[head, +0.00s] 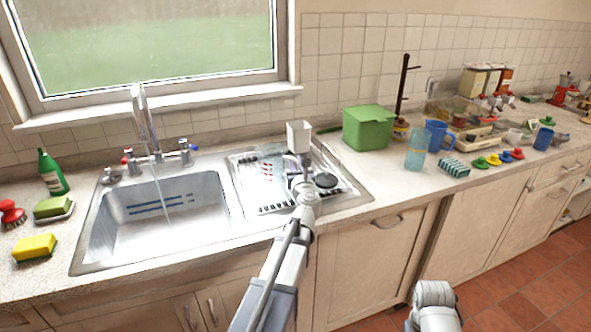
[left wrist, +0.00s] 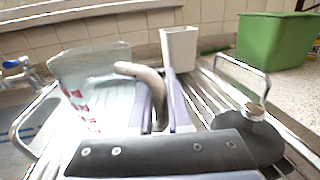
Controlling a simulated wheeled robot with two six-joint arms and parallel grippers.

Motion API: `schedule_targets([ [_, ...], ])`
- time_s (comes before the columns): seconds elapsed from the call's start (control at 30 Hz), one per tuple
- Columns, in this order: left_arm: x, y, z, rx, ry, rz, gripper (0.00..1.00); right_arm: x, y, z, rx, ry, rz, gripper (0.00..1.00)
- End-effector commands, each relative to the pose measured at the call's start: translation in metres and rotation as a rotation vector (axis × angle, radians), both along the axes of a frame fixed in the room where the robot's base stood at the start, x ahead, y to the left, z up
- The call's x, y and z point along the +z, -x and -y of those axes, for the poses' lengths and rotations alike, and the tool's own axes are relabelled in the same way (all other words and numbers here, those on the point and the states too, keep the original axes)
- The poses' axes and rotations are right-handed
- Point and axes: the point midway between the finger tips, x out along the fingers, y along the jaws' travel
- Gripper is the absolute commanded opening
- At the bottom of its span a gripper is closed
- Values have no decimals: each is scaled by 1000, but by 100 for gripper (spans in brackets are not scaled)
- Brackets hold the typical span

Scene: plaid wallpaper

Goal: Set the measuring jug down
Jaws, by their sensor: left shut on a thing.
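The measuring jug (head: 269,166) is clear with red markings and is over the ribbed drainer (head: 262,210) right of the sink. It looks upright in the left wrist view (left wrist: 92,72), with its pale curved handle toward my gripper. My left gripper (head: 298,172) is shut on the handle; its fingers (left wrist: 162,105) lie either side of it in the left wrist view. The jug's base is partly hidden, so I cannot tell whether it touches the drainer. My right gripper is not in view; only a pale part of my right arm shows at the bottom.
A white holder (head: 299,136) stands behind the gripper, and a dark round item (head: 326,180) lies on the drainer to its right. The sink basin (head: 160,215) is to the left. A green box (head: 368,127) and a blue-tinted glass (head: 417,148) stand on the counter to the right.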

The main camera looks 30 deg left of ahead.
Motion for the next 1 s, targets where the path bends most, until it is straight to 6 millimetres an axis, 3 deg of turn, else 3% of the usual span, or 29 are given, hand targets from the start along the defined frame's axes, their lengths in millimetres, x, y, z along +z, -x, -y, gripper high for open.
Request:
schedule_targets([
  [0.33, -3, 0, 0, 0, -1, -1, 0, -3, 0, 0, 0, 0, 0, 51],
  [0.37, -3, 0, 0, 0, 0, 0, 17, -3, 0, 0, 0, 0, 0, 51],
  [0.63, -2, 0, 0, 0, 0, 0, 46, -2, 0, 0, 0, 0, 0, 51],
  [1.0, 1, 7, 5, -1, 0, 0, 46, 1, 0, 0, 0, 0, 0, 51],
])
